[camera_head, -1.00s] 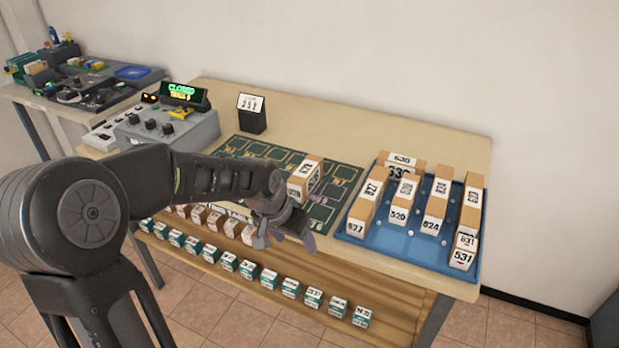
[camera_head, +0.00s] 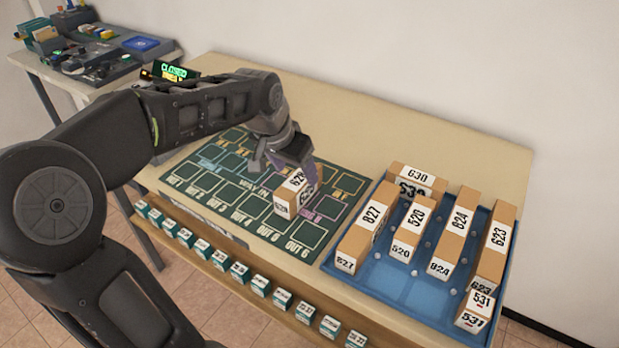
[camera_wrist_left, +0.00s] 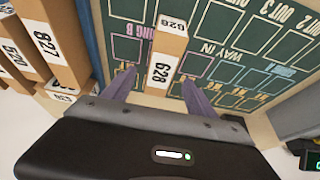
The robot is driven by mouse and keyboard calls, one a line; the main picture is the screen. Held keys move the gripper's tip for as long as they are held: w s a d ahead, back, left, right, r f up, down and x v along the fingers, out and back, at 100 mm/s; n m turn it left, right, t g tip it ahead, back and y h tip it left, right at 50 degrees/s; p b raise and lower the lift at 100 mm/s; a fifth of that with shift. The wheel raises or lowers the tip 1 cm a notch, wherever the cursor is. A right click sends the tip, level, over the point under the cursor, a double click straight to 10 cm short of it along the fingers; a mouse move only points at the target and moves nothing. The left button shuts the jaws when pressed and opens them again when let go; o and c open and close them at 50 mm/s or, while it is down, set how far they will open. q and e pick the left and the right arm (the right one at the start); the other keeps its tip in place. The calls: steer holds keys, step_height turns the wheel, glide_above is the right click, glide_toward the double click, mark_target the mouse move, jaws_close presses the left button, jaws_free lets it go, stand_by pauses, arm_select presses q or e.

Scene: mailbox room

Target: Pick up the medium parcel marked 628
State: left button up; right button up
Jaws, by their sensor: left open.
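The parcel marked 628 (camera_head: 291,196) is a brown box with white labels, standing on the green mat (camera_head: 228,178) near its right side. It also shows in the left wrist view (camera_wrist_left: 166,50), lying between the two finger lines. My left gripper (camera_head: 287,165) is open, above and just behind the parcel, with its fingers pointing down towards it. In the left wrist view the purple fingertips (camera_wrist_left: 160,88) are on either side of the parcel's 628 label, with gaps showing. My right gripper is not in view.
A blue tray (camera_head: 400,285) on the right holds several parcels, among them 827 (camera_head: 366,236), 520 (camera_head: 412,230) and 630 (camera_head: 416,180). A row of small labelled boxes (camera_head: 239,272) lines the shelf below the table front.

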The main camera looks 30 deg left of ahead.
mark_target(301, 185)
arm_select(q)
steer(key=shift+s+r, duration=0.1)
steer(key=shift+s, duration=0.05)
steer(key=shift+x, duration=1.35)
steer(key=shift+x, duration=2.6)
jaws_close()
steer(key=shift+a, duration=0.1)
